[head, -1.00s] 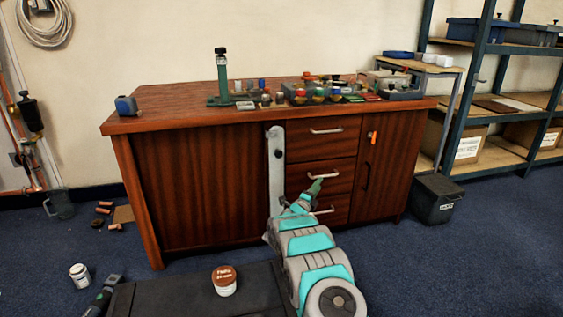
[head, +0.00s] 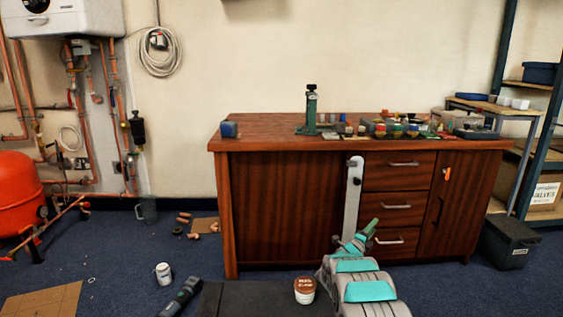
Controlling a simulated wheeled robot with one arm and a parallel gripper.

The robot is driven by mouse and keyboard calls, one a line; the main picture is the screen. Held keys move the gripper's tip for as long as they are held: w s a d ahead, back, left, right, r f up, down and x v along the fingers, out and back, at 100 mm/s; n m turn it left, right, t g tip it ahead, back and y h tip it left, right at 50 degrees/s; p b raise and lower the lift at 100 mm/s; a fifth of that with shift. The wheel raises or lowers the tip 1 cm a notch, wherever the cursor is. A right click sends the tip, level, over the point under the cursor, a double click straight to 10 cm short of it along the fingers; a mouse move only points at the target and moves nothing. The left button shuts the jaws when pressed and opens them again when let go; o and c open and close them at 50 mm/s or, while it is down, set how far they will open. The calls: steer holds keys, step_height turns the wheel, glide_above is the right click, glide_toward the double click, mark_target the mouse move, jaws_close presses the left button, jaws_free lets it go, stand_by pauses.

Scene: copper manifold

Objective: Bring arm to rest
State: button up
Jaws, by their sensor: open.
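My teal and grey arm rises from the bottom edge in the head view, in front of the brown wooden cabinet (head: 290,205). My gripper (head: 368,229) is at its far end, small in view, in front of the lower drawers. It is open and I see nothing held in it. A gap between the gripper and the drawer fronts cannot be judged from here.
A grey upright bar (head: 353,195) is on the cabinet front. A brown-lidded jar (head: 304,291) stands on a dark flat surface beside my arm. A white jar (head: 163,273) and a dark tool (head: 181,297) are on the carpet.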

steer(key=s+a+r+n+y+p, duration=0.1)
steer(key=a+r+n+y+p, duration=0.1)
steer(key=a+r+n+y, duration=0.75)
steer(key=s+a+r+n+g+y+p, duration=0.1)
steer(key=s+a+r+n+g, duration=0.2)
steer(key=s, duration=0.6)
steer(key=s+a+r+n+g+y+p, duration=0.1)
steer(key=s+a+r+n+g+y, duration=0.15)
steer(key=s+a, duration=0.45)
steer(key=s+a+r+n+g+y+p, duration=0.15)
steer(key=s+n, duration=0.25)
steer(key=s, duration=0.6)
steer(key=s+d+r+n+g+h+p, duration=0.1)
steer(key=s+n+g, duration=0.7)
steer(key=s, duration=3.7)
steer(key=shift+d+g+h+p, duration=0.45)
steer(key=shift+d+g, duration=0.05)
steer(key=shift+g, duration=0.1)
